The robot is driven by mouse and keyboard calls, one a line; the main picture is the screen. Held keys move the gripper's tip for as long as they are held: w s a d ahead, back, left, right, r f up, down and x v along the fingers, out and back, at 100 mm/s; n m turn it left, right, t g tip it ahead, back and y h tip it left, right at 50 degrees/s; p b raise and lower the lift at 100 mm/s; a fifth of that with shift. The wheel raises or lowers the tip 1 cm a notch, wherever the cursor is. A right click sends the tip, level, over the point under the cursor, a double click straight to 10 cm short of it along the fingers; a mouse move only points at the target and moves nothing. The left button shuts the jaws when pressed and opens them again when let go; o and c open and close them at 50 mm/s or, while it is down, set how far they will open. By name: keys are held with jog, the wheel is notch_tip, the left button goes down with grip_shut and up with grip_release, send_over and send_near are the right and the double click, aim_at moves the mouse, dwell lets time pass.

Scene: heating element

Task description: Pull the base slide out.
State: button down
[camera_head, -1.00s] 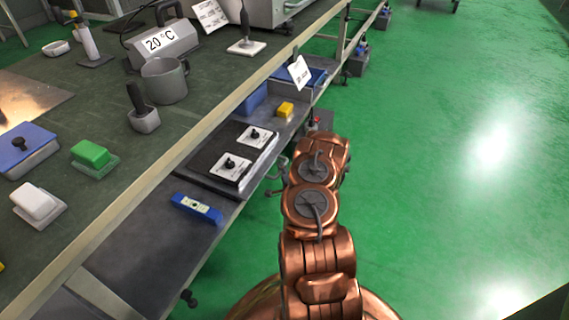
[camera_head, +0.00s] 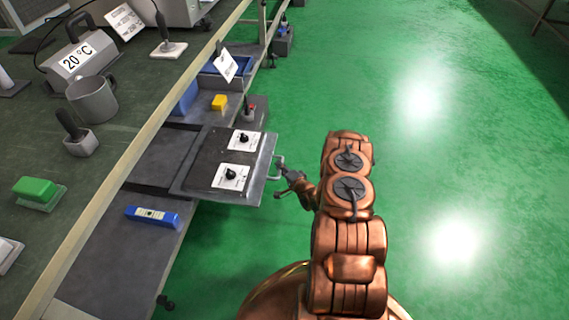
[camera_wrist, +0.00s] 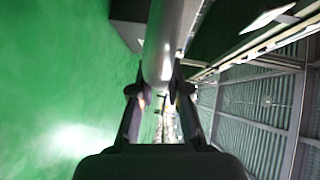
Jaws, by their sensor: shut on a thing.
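The base slide (camera_head: 200,172) is a dark grey plate on the lower shelf, with two white labels and black knobs on top. It sticks out past the shelf's right edge over the green floor. A metal handle (camera_head: 277,166) is on its right side. My gripper (camera_head: 283,177) is at this handle, to the right of the slide. In the wrist view my gripper (camera_wrist: 160,93) is shut on the grey handle bar (camera_wrist: 172,40), which runs up between the fingertips. My arm is to the right of the slide.
A blue level (camera_head: 152,216) lies on the lower shelf in front of the slide. A yellow block (camera_head: 219,102) and a blue bin (camera_head: 222,78) are behind it. The upper bench (camera_head: 110,150) overhangs the left. Green floor (camera_head: 430,180) is free on the right.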

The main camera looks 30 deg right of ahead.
jog(key=shift+s, duration=0.15)
jog(key=c, duration=1.1)
grip_release()
jog(key=shift+d, duration=0.1)
jog(key=shift+c, duration=0.2)
jog(key=s+r, duration=0.1)
jog(key=s, duration=1)
jog(key=shift+s+r, duration=0.35)
jog(key=shift+s, duration=0.05)
